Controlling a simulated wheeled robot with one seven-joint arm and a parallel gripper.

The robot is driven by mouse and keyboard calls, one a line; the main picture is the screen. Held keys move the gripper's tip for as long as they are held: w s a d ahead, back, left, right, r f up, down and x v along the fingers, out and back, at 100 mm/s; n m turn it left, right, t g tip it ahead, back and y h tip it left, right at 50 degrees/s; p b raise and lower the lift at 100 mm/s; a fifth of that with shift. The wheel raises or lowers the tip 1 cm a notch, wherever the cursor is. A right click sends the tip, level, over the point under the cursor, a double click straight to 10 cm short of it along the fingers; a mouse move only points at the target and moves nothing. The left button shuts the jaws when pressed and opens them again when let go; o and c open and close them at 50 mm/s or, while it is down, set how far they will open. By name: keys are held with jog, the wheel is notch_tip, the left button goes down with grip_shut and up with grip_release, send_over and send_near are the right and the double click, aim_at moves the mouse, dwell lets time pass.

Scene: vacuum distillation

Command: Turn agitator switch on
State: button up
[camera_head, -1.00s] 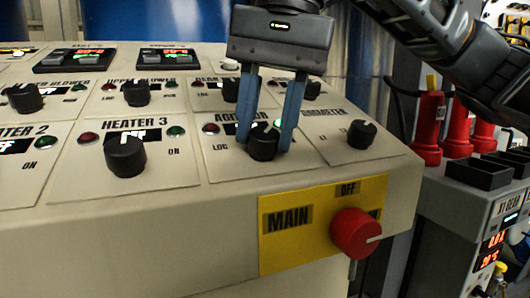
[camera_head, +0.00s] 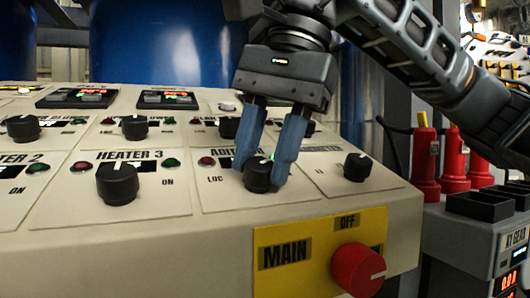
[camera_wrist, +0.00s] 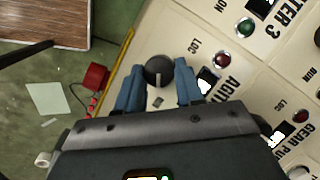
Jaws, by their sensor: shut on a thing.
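The agitator switch is a black round knob (camera_head: 258,174) on the sloped cream panel, under a partly covered "AGITATOR" label and beside "LOC". My gripper (camera_head: 262,176) comes down from above with its two blue fingers on either side of the knob, shut on it. In the wrist view the knob (camera_wrist: 158,71) sits between the fingertips, with a pale pointer line on its top. The fingers and gripper body hide part of the label and of the small display.
The heater 3 knob (camera_head: 117,184) is to the left and another black knob (camera_head: 357,167) is close on the right. A red main knob (camera_head: 358,269) sits on the yellow plate below. Red cylinders (camera_head: 425,160) stand at the right.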

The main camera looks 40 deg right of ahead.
aim_at(285, 193)
jog(key=o, duration=1)
jog(key=shift+o, duration=0.2)
jog(key=v, duration=0.7)
jog(key=shift+r+p, duration=0.35)
jog(key=shift+r, duration=0.05)
jog(key=shift+s+d, duration=0.1)
jog(key=shift+d, duration=0.05)
